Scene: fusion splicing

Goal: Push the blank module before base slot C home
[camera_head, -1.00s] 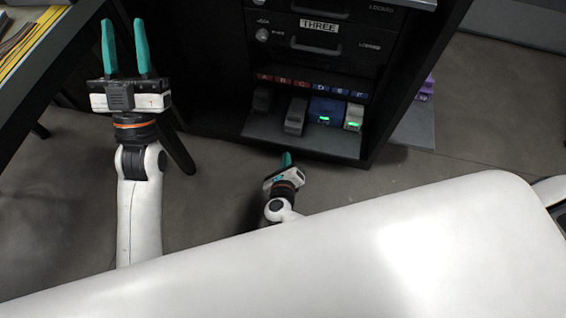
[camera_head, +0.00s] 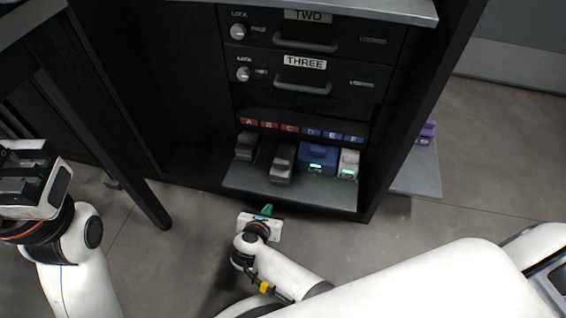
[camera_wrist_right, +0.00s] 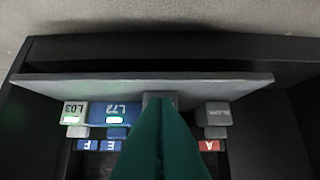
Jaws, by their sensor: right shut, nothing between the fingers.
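The grey blank module (camera_head: 282,163) stands on the low shelf in front of the label C (camera_head: 289,128). Its front end reaches farther out than its neighbours. In the right wrist view, which is upside down, only a bit of a grey module (camera_wrist_right: 158,97) shows behind my fingers. My right gripper (camera_head: 267,210) is shut and empty, in front of the shelf's front edge and apart from the module in the head view. Its green fingers (camera_wrist_right: 160,130) fill the middle of the wrist view. My left gripper (camera_head: 32,180) is at the left edge, its fingertips not visible.
A second grey module (camera_head: 246,146) stands before A. A blue module (camera_head: 318,158) and a pale module (camera_head: 348,164), both with green lights, stand to the right. The shelf (camera_head: 240,182) lies below drawer THREE (camera_head: 303,74). A table leg (camera_head: 140,170) stands left.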

